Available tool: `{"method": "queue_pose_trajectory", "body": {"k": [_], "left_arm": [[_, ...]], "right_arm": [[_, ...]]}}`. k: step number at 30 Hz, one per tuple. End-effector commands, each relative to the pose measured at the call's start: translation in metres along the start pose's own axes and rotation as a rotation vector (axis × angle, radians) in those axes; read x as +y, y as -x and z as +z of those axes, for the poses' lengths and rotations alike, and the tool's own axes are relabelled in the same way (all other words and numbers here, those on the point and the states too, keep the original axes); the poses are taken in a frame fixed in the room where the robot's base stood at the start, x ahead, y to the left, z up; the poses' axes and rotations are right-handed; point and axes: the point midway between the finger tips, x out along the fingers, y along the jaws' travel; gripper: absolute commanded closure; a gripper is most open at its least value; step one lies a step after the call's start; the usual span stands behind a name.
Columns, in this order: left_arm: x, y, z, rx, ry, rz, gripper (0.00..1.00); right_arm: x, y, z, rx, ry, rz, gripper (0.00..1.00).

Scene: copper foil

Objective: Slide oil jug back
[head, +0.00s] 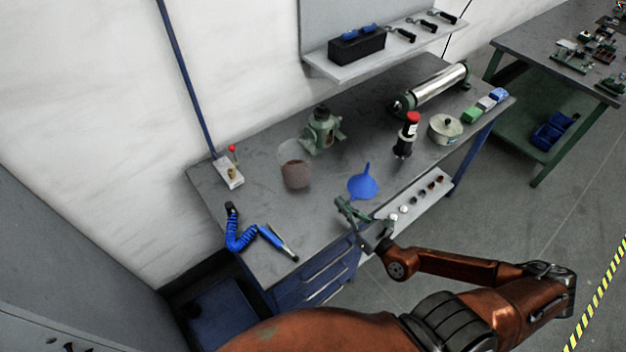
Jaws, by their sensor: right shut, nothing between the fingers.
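The oil jug looks to be the clear container with brown contents (296,174), standing upright on the grey workbench (318,226) left of centre. My right gripper (344,207) is at the bench's front edge, in front of the blue funnel and to the right of and nearer than the jug. It is shut and empty, apart from the jug. My left gripper is out of view.
A blue funnel (363,184) stands between jug and right side. A green cast device (322,132) is just behind the jug. A red-topped dark bottle (406,138) and lidded pot (445,128) stand right; a blue coiled air hose (240,236) lies front left.

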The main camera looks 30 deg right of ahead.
Motion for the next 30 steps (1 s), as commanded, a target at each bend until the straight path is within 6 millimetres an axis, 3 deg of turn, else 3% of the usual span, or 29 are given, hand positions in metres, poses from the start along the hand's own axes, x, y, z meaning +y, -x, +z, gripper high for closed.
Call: {"method": "queue_pose_trajectory", "body": {"k": [4,8,21,30], "left_arm": [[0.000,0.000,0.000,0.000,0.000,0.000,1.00],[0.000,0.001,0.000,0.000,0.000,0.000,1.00],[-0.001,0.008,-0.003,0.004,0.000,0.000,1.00],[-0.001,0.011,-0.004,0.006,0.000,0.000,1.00]], "right_arm": [[0.003,-0.006,-0.006,0.017,0.060,0.032,1.00],[0.004,-0.024,-0.005,0.013,0.057,0.031,1.00],[0.006,-0.111,-0.006,0.013,0.054,0.028,1.00],[0.006,-0.137,-0.008,0.016,0.054,0.029,1.00]]}}
